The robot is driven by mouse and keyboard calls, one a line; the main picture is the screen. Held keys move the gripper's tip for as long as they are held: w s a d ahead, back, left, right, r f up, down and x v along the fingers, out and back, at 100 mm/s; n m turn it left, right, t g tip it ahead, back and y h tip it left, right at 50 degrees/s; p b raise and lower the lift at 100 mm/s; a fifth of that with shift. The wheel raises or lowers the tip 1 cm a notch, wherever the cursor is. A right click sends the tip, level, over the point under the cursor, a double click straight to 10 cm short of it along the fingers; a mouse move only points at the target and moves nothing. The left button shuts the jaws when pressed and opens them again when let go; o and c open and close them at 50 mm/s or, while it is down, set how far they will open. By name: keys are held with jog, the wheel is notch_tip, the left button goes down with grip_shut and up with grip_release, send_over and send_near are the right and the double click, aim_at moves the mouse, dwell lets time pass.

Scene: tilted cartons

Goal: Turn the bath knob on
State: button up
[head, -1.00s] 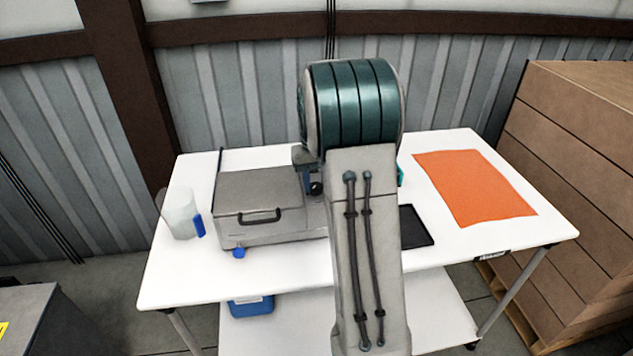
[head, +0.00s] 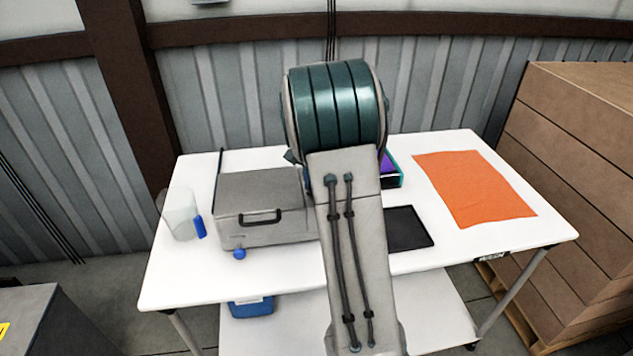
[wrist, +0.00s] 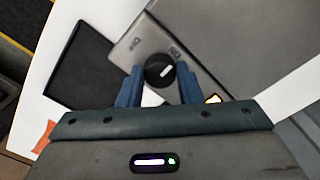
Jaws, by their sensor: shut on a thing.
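The bath is a grey metal box with a lid and black handle (head: 262,217), standing on the table left of my arm. Its black round knob (wrist: 160,71) has a white pointer mark and sits on the grey panel in the wrist view. Two small printed labels flank it on the panel; the pointer slants up toward the right one. My gripper (wrist: 159,80) has its two blue fingers on either side of the knob, shut on it. In the head view my arm hides the knob and the gripper.
On the white table (head: 300,267) are a clear beaker (head: 180,215) at left, a black flat pad (head: 408,228), a teal and purple box (head: 390,172) and an orange sheet (head: 475,187). Stacked cartons (head: 570,170) stand close at right.

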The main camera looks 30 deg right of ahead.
jog(key=shift+r+m, duration=0.1)
jog(key=shift+m, duration=0.5)
jog(key=o, duration=0.7)
notch_tip(320, 180, up, 14)
jog(key=shift+b, duration=0.4)
